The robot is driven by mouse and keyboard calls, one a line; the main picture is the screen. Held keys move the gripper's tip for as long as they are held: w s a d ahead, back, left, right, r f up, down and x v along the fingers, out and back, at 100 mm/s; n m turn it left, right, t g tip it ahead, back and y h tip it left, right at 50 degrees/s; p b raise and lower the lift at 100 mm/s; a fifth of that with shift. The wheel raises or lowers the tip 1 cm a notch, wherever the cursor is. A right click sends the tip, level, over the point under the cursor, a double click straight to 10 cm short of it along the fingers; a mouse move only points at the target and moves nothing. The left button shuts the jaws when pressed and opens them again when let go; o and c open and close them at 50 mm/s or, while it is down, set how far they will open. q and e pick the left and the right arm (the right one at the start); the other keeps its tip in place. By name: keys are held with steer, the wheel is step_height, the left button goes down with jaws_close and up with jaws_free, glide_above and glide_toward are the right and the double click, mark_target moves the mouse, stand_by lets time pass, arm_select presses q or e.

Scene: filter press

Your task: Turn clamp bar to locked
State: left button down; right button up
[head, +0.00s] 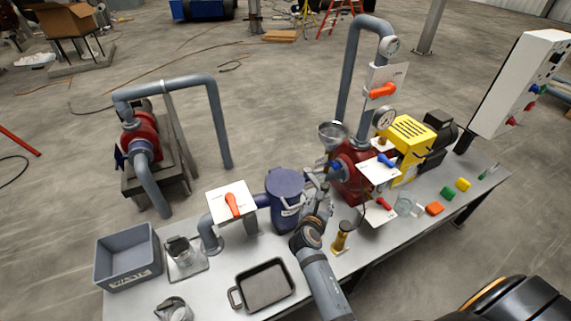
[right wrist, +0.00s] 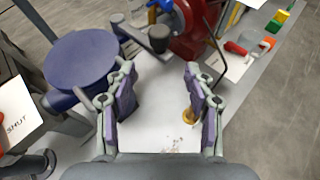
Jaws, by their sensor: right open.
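The dark blue round-lidded pot (head: 286,186) stands on the bench; its lid (right wrist: 82,58) fills the upper left of the right wrist view. A dark knob (right wrist: 158,38) on a thin bar shows beyond my fingers; it looks like the clamp bar's handle, but I cannot tell its lock position. My right gripper (head: 318,196) is beside the pot, on its right. In the right wrist view my right gripper (right wrist: 160,88) is open and empty, with the knob ahead of the gap, apart from the fingers. My left gripper is out of view.
A red pump (head: 350,178) with gauges and pipes stands right of the gripper. A brass-coloured post (head: 341,236) is close to the arm. A white plate with an orange lever (head: 233,205) is left of the pot. A black tray (head: 265,287) and grey bin (head: 128,258) sit further left.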

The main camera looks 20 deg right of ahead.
mark_target(325, 187)
steer(key=shift+n, duration=0.3)
steer(key=w+d+b, duration=0.1)
steer(key=b, duration=0.1)
steer(key=w+d+b, duration=0.2)
steer(key=b, duration=0.1)
steer(key=shift+w+f, duration=0.15)
steer(key=shift+w, duration=0.1)
steer(key=b+x, duration=0.3)
steer(key=x, duration=0.1)
steer(key=shift+w+d, duration=0.2)
steer(key=shift+w, duration=0.15)
steer(key=shift+w+d+b, duration=0.2)
steer(key=shift+d+b, duration=0.1)
steer(key=shift+b, duration=0.2)
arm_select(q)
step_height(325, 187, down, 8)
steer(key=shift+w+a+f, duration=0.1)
arm_select(e)
steer(key=shift+w, duration=0.1)
jaws_close()
